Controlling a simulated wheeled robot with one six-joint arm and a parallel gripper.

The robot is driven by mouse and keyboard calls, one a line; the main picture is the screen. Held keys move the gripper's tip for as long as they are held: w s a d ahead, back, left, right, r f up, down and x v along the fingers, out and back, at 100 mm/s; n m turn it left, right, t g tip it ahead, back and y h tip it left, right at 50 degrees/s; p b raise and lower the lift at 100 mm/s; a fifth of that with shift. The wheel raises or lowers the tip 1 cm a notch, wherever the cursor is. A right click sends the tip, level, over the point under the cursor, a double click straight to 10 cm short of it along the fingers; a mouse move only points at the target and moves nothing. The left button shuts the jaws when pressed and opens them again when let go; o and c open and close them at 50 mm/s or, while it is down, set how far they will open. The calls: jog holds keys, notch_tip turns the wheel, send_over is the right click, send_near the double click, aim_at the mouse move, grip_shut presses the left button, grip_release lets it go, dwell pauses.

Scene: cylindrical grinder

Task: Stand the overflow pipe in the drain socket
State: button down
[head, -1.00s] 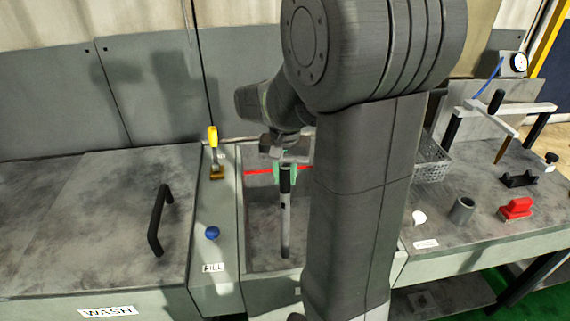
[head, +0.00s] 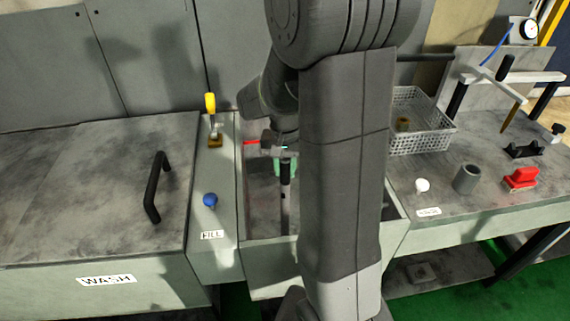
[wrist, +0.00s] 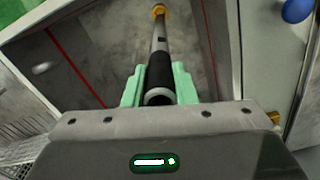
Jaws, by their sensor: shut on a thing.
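The overflow pipe (head: 285,201) is a grey tube with a black sleeve near its top. It stands roughly upright inside the open basin (head: 262,239). My gripper (head: 285,167), with green fingers, is shut on the black sleeve; in the wrist view the fingers (wrist: 159,92) press on it from both sides. The wrist view shows the pipe (wrist: 161,40) running down to a brass ring (wrist: 159,9) on the basin floor, which looks like the drain socket. I cannot tell whether the pipe's lower end is in the ring or just above it. The front wall hides that end in the head view.
A red line (wrist: 75,65) runs along the basin wall. Left of the basin are a yellow-handled lever (head: 211,108) and a blue knob (head: 210,200). A wire basket (head: 420,122), grey cup (head: 466,178) and red clamp-like item (head: 520,178) stand on the right bench.

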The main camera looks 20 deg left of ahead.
jog(key=b, duration=0.5)
send_over(285, 202)
jog(key=w, duration=0.1)
jog(key=shift+a+f, duration=0.2)
jog(key=shift+f, duration=3.65)
jog(key=shift+f+b, duration=2.6)
jog(key=shift+f, duration=0.7)
jog(key=c, duration=0.6)
grip_release()
jog(key=shift+s, duration=0.1)
